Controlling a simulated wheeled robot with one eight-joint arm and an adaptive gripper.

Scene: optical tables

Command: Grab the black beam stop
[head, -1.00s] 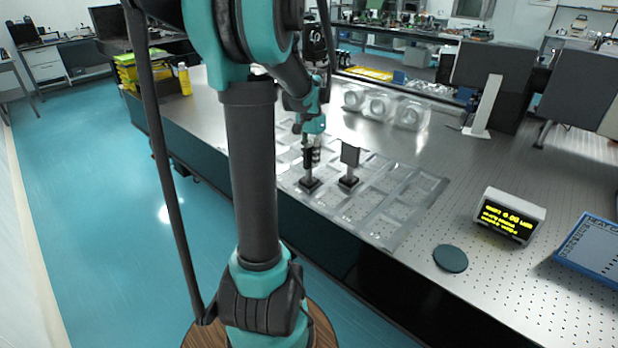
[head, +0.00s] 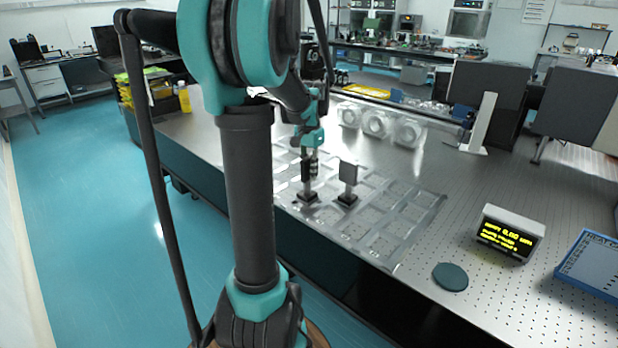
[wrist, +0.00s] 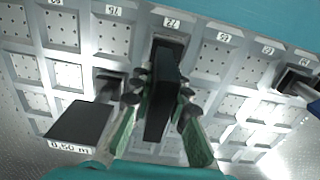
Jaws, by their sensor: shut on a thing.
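The black beam stop (wrist: 165,85) is a tall dark block on a square base. In the wrist view it stands between the fingers of my gripper (wrist: 160,95), which are shut on it from both sides. In the head view my gripper (head: 310,163) points down at the beam stop (head: 307,193), whose dark base shows below the fingers. The base appears to be at the clear tray's surface; I cannot tell whether it touches. The fingers hide part of the beam stop's upper body.
A dark square plate on a post (head: 348,173) stands close to the right; its plate (wrist: 80,121) is at the wrist view's left. The compartmented tray (head: 400,250) lies below. A display box (head: 509,233), dark disc (head: 450,276) and blue-framed panel (head: 590,262) lie further right.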

